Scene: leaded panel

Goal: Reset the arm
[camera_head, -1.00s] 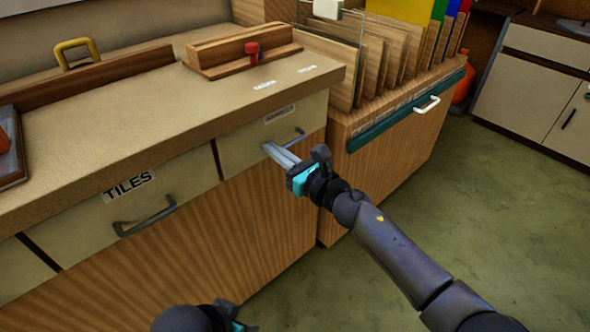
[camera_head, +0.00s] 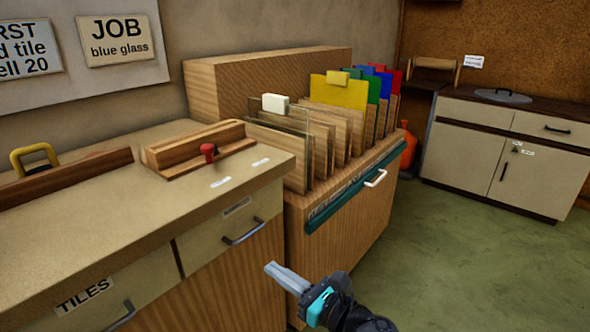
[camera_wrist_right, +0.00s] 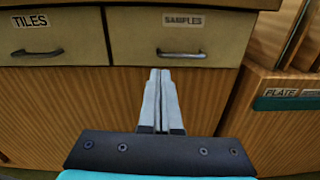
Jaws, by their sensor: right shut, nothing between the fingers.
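My right gripper (camera_head: 271,267) is shut and empty, its grey fingers together. In the head view it stands in front of the cabinet, apart from the drawer handles. In the right wrist view the shut fingers (camera_wrist_right: 161,73) point at the cabinet, just below the drawer labelled SAMPLES (camera_wrist_right: 210,46), which is closed. That drawer (camera_head: 215,238) also shows closed in the head view, with a dark handle. The TILES drawer (camera_wrist_right: 62,44) beside it is closed too. My left gripper is not in view.
A wooden rack (camera_head: 345,245) right of the cabinet holds upright boards and coloured glass sheets, with a white handle on its teal front strip. A wooden fixture with a red knob (camera_head: 208,152) sits on the worktop. Green floor (camera_head: 470,260) lies open at right.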

